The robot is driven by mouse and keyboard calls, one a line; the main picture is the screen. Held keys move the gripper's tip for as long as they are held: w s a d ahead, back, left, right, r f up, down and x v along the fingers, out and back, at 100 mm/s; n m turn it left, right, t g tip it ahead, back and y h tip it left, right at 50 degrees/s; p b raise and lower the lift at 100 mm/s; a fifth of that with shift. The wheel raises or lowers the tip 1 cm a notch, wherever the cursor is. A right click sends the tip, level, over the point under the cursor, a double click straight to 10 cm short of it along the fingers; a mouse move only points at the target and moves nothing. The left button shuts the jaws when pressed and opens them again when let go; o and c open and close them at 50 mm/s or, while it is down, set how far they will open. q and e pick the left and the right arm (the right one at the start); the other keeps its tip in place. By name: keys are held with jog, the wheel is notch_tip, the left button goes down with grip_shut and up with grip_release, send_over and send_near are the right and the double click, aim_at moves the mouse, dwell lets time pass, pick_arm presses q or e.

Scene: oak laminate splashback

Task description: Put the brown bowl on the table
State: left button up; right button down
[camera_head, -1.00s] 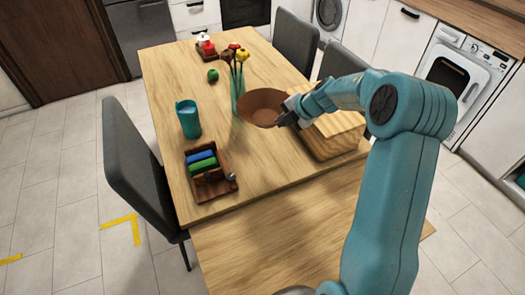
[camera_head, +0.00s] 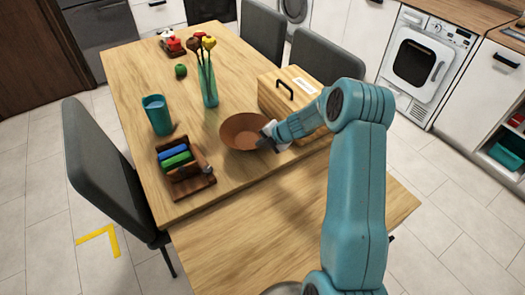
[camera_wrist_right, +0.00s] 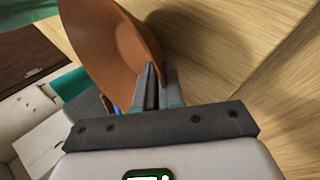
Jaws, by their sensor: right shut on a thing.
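The brown bowl (camera_head: 243,130) is at the near middle of the wooden table (camera_head: 140,75), upright in the head view. My right gripper (camera_head: 266,137) is shut on the bowl's right rim. In the right wrist view the bowl (camera_wrist_right: 105,40) fills the upper left, with its wall between the fingers of the right gripper (camera_wrist_right: 158,88). The bowl is at or just above the tabletop; I cannot tell whether its base touches. My left gripper is not in view.
A wooden box with a black handle (camera_head: 300,85) stands behind my right gripper. A green apple (camera_head: 181,70) lies farther back.

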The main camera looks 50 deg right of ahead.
jog(key=shift+f, duration=1.25)
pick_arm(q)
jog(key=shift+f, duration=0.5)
pick_arm(e)
jog(key=shift+r, duration=0.1)
pick_arm(q)
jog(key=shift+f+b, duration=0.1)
jog(key=shift+b, duration=0.2)
pick_arm(e)
jog(key=c, duration=1.3)
grip_release()
jog(key=shift+f, duration=0.25)
jog(key=shift+o, duration=0.2)
jog(key=shift+r, duration=0.1)
